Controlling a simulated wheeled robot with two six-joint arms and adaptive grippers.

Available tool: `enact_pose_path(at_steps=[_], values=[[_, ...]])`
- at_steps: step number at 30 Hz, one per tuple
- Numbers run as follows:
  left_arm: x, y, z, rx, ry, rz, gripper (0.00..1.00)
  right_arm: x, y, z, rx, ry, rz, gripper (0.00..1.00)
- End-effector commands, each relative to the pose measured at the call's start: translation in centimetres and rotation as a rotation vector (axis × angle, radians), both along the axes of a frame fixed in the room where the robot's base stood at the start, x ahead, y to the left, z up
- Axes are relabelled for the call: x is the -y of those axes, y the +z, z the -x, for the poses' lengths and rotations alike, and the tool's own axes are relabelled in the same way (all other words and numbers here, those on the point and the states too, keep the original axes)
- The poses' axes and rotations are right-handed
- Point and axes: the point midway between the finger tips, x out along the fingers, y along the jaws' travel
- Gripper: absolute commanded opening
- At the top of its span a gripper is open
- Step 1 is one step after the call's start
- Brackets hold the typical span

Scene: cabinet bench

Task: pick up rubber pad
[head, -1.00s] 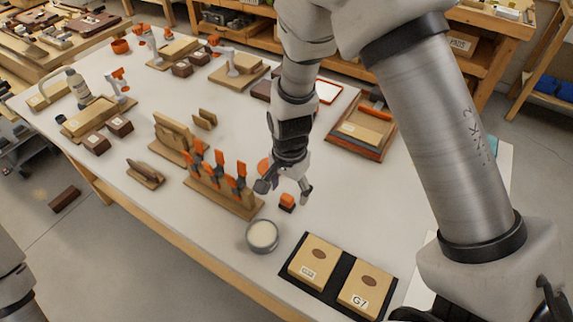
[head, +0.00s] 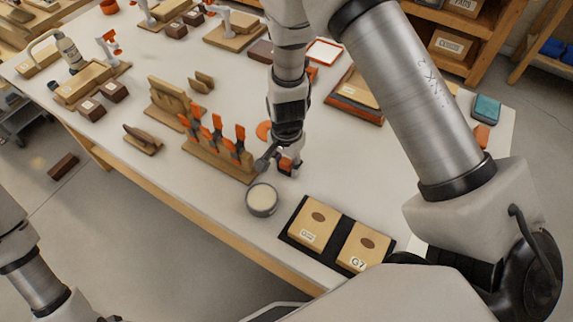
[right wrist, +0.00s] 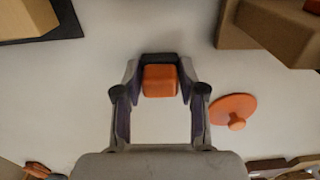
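The block I take for the rubber pad, orange with a black part (right wrist: 160,82), stands on the white bench top. In the right wrist view it lies between the two fingers of my right gripper (right wrist: 160,76), with a finger close along each side. Whether both fingers press on it cannot be told. In the head view the right gripper (head: 278,168) is down at the bench and partly hides the pad (head: 286,163). My left gripper is not in view; only part of the left arm shows at the lower left.
A round orange knobbed piece (right wrist: 234,108) lies beside the right finger. A round dish (head: 262,200) and a black tray (head: 291,238) with two labelled boxes stand nearer the front edge. A wooden rack (head: 215,158) with orange-handled tools is left of the gripper.

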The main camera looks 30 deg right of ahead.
Motion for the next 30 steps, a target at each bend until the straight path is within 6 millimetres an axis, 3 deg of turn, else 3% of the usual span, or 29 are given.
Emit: enact_pose_path(at_steps=[11,14,24,30], values=[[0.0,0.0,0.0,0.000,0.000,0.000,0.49,0.0,0.2,0.0,0.000,0.000,0.000,0.07],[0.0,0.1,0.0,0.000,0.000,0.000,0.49,0.0,1.4,0.0,0.001,0.001,0.000,0.07],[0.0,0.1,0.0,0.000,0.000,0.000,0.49,0.0,9.0,0.0,0.002,0.000,0.000,0.07],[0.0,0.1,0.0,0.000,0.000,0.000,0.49,0.0,10.1,0.1,-0.001,0.000,0.001,0.07]])
